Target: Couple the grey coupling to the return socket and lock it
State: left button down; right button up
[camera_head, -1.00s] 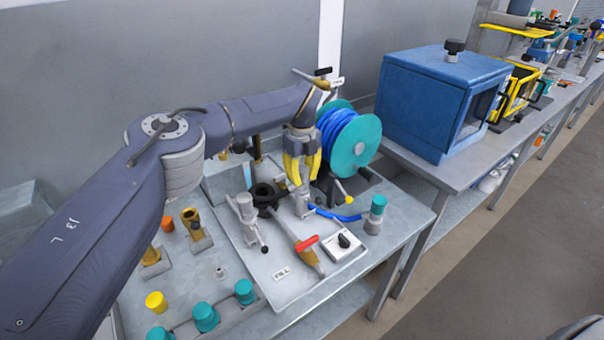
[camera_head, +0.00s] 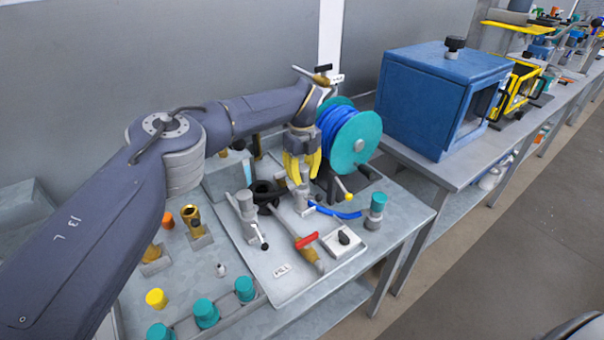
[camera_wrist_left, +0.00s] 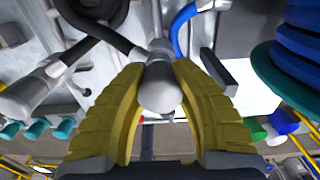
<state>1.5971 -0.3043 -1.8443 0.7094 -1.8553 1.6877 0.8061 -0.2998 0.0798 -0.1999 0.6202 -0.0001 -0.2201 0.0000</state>
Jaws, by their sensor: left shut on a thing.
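A blue hose (camera_head: 335,212) ends in a grey fitting close beside the gripped coupling. I cannot tell which fitting is the return socket. My right gripper does not show.
A black hose coil (camera_head: 264,190) lies behind the fittings. A teal reel of blue hose (camera_head: 352,137) stands just right of my gripper.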

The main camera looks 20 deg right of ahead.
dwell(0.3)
pick_arm(q)
jog(key=c, duration=0.9)
grip_release()
jog(key=shift+f, duration=0.1)
jog(key=shift+r, duration=5.05)
